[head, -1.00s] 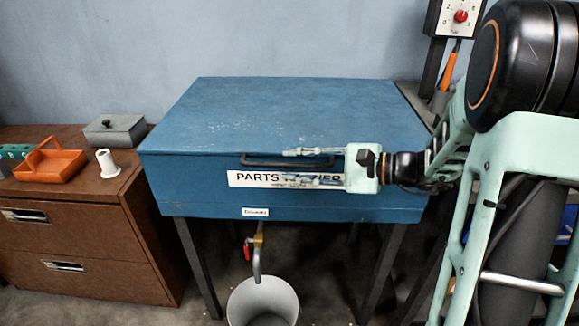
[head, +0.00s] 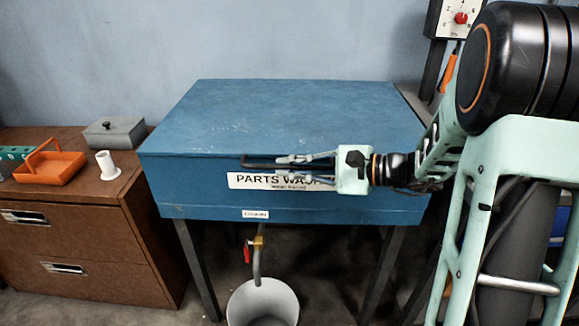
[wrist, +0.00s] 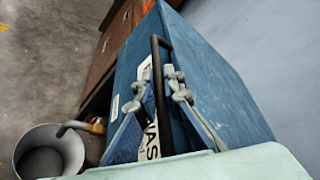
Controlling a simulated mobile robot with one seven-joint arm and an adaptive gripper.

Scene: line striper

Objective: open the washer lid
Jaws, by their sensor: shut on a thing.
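The parts washer is a blue box on dark legs, and its flat blue lid (head: 300,115) lies closed in the head view. A dark bar handle (head: 258,165) runs along the front near the lid's edge, above the white label (head: 262,181). My gripper (head: 287,162) reaches in from the right, with its fingers closed about the handle's right part. In the wrist view the handle (wrist: 156,55) passes between the two fingers of my gripper (wrist: 152,90). The fingers and my wrist hide the right end of the handle and part of the label.
A grey bucket (head: 262,303) stands under the drain pipe (head: 257,264). A brown cabinet (head: 80,240) at left bears an orange tray (head: 52,168), a white spool (head: 107,163) and a grey box (head: 115,131). A control box (head: 462,17) is at upper right. The lid's top is clear.

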